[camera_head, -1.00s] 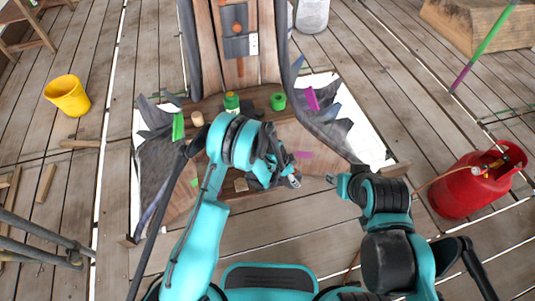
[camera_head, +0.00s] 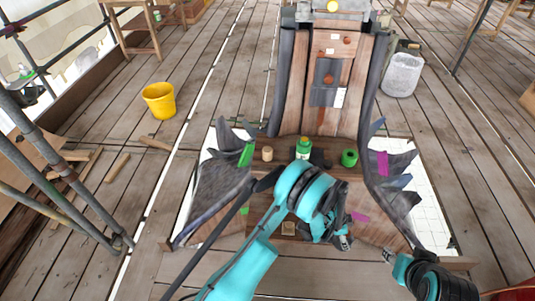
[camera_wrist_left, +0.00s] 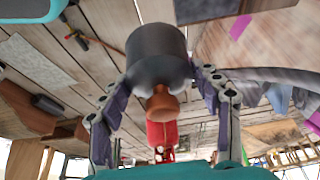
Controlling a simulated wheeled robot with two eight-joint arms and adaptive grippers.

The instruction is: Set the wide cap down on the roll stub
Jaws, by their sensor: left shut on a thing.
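My left gripper (camera_head: 343,242) is in front of the wooden ledge, low in the head view. In the left wrist view its fingers (camera_wrist_left: 165,100) stand on both sides of a dark grey cylinder, which looks like the wide cap (camera_wrist_left: 157,48). An orange-brown knob (camera_wrist_left: 162,104) and a red part (camera_wrist_left: 162,134) show below it. In the head view my left arm and gripper hide the cap. A green roll (camera_head: 348,157) and a pale wooden stub (camera_head: 267,153) stand on the ledge; I cannot tell which is the roll stub. My right gripper (camera_head: 389,256) is at the lower right, its jaws unclear.
A green bottle (camera_head: 304,147) stands between the stub and the green roll. A tall wooden panel (camera_head: 345,115) rises behind the ledge. Dark jagged sheets (camera_head: 215,187) flank it. A yellow bucket (camera_head: 159,100) stands left, a pale container (camera_head: 402,75) at the back right.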

